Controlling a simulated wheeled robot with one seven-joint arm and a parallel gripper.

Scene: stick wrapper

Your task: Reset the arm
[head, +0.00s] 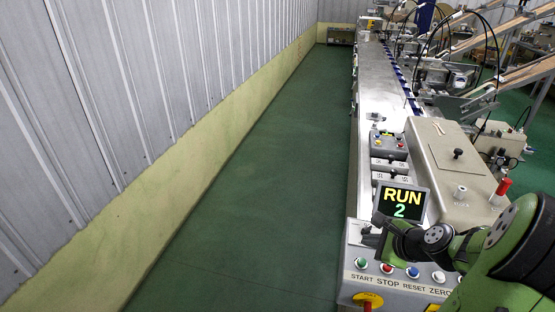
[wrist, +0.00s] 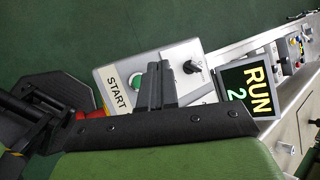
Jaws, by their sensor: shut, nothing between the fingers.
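My arm reaches in from the lower right of the head view. My gripper (head: 374,232) is shut and empty, over the front control panel (head: 350,283) just below the screen. In the wrist view my gripper (wrist: 158,68) shows as two dark fingers close together. The green START button (head: 361,264) lies below it in the head view. In the wrist view the green button (wrist: 137,82) shows beside the fingers. The other buttons are hidden there behind the gripper. I cannot tell any contact.
The screen (head: 401,201) reads RUN 2. A beige machine cover (head: 450,165) with a red-topped post (head: 503,187) stands right of it. The long conveyor machine runs to the back. Green floor (head: 265,190) is free on the left, up to a corrugated wall (head: 150,80).

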